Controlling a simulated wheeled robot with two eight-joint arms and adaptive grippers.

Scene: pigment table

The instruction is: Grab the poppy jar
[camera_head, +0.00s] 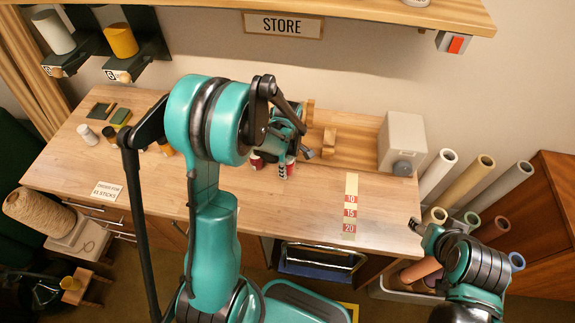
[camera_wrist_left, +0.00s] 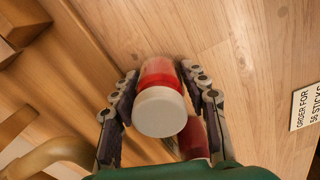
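A red jar with a white lid (camera_wrist_left: 160,108) stands between the two fingers of my left gripper (camera_wrist_left: 160,80) in the left wrist view. The fingers are spread on either side of it, with small gaps showing. A second red jar (camera_wrist_left: 195,138) is close by, partly hidden. In the head view, red jars (camera_head: 257,161) show on the table below my left gripper (camera_head: 290,152), which is partly hidden by its arm. No name is readable on the jars, so I cannot tell which is poppy. My right gripper (camera_head: 430,232) is off the table's right end.
On the wooden table (camera_head: 270,205) stand a pale box (camera_head: 402,142) at the back right, a strip marked 10, 15, 20 (camera_head: 350,207) and an order card (camera_head: 107,191). Small jars (camera_head: 88,134) stand at the left. Rolled tubes (camera_head: 470,180) stand right of the table.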

